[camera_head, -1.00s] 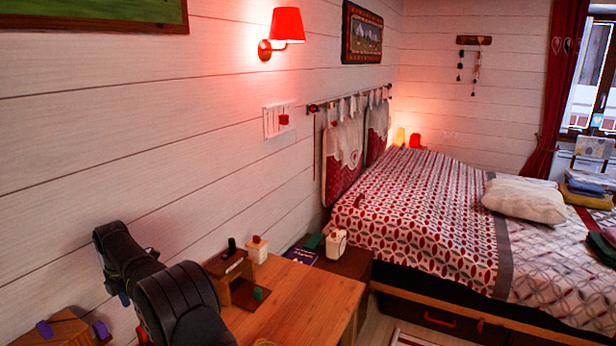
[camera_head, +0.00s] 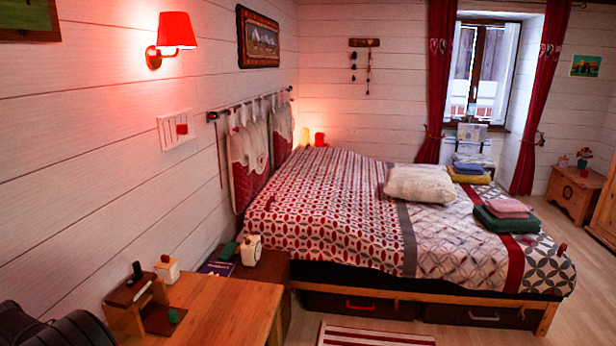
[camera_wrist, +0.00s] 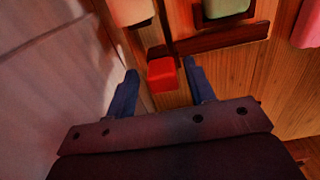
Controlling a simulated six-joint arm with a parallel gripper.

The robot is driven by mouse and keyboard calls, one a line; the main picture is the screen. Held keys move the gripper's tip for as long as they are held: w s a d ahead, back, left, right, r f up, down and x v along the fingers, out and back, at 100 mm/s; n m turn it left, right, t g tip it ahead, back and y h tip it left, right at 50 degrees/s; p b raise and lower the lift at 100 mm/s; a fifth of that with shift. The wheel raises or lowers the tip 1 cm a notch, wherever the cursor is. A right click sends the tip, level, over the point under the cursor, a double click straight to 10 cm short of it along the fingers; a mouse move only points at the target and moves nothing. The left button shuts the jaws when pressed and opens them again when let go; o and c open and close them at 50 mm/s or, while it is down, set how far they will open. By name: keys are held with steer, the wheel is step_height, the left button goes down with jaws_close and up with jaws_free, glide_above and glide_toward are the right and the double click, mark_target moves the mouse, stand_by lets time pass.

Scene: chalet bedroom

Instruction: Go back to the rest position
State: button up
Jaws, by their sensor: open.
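My gripper (camera_wrist: 160,67) shows in the wrist view with its two blue fingers apart. A red block (camera_wrist: 162,75) appears between the fingertips in that picture; neither finger is seen pressing on it, and its distance below them is hard to tell. In the head view only a dark part of my arm shows at the lower left corner, and the gripper is out of frame.
A wooden desk (camera_head: 232,309) carries a small wooden stand (camera_head: 128,306), a white block with a red top (camera_head: 167,269) and a green block (camera_head: 172,316). A dark nightstand (camera_head: 266,272) holds a white clock-like object (camera_head: 251,250). The bed (camera_head: 340,215) stands beyond; floor is open at right.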

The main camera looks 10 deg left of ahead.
step_height(320, 180, up, 18)
step_height(320, 180, down, 18)
steer(key=shift+f, duration=0.1)
steer(key=shift+d, duration=0.5)
stand_by(0.4)
